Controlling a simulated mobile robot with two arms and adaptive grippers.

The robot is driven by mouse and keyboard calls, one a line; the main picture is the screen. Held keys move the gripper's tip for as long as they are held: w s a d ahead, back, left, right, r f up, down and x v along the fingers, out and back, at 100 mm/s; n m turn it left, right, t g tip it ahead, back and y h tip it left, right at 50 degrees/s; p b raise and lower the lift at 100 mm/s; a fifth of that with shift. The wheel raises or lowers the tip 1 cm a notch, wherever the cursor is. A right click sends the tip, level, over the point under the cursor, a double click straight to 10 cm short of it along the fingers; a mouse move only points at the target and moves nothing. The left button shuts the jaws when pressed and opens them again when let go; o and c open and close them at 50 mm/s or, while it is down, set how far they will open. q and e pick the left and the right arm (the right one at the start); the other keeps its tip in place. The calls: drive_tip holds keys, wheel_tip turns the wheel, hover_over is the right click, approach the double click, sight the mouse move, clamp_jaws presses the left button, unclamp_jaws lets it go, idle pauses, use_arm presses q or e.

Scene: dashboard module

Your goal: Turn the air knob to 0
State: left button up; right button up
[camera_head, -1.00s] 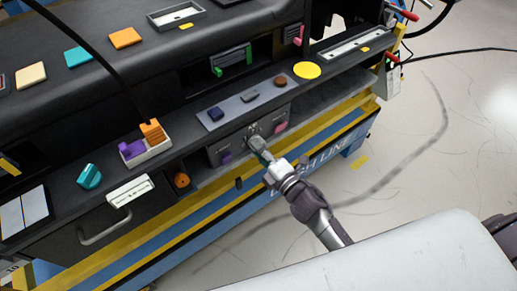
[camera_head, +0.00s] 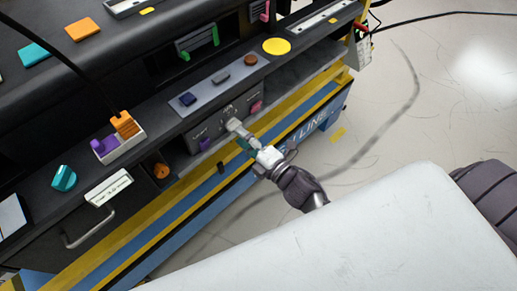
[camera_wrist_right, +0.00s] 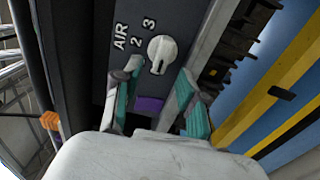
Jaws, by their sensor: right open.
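The air knob (camera_wrist_right: 162,50) is a pale round knob with a raised grip on a dark panel in the right wrist view. The word AIR and the numbers 2 and 3 show beside it; no 0 can be read. My right gripper (camera_wrist_right: 158,76) is open, with teal-and-grey fingers on either side of the view and the knob ahead between their tips. Whether a finger touches the knob cannot be told. In the head view, my right gripper (camera_head: 237,127) is at the front of the control panel (camera_head: 216,124) and hides most of the knob. My left gripper is not in view.
A purple button (camera_head: 204,143) and a pink button (camera_head: 256,106) flank the gripper on the panel. The shelf (camera_head: 155,118) above juts out close over it. A white tray (camera_head: 128,146) with purple and orange pieces stands left. Open floor (camera_head: 400,120) lies right.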

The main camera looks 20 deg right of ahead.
drive_tip(key=v, duration=0.8)
drive_tip(key=shift+s+d, duration=0.1)
drive_tip(key=s+d+f+m+g+h, duration=0.25)
drive_tip(key=f+m, duration=0.25)
drive_tip(key=f, duration=0.8)
drive_tip(key=s+d+f+m+g+h, duration=0.15)
drive_tip(key=s+f+m+g, duration=0.3)
drive_tip(key=f, duration=0.85)
drive_tip(key=s+f+m+g+h, duration=0.1)
drive_tip(key=s+f+m+g, duration=0.3)
drive_tip(key=s+f, duration=0.5)
drive_tip(key=s+d+f+m+g+h, duration=0.1)
drive_tip(key=s+f+m+g, duration=0.4)
drive_tip(key=s+f, duration=0.5)
drive_tip(key=s+m, duration=0.1)
drive_tip(key=s, duration=0.5)
drive_tip(key=shift+s+d+f, duration=0.2)
drive_tip(key=shift+d, duration=0.1)
drive_tip(key=shift+w, duration=0.1)
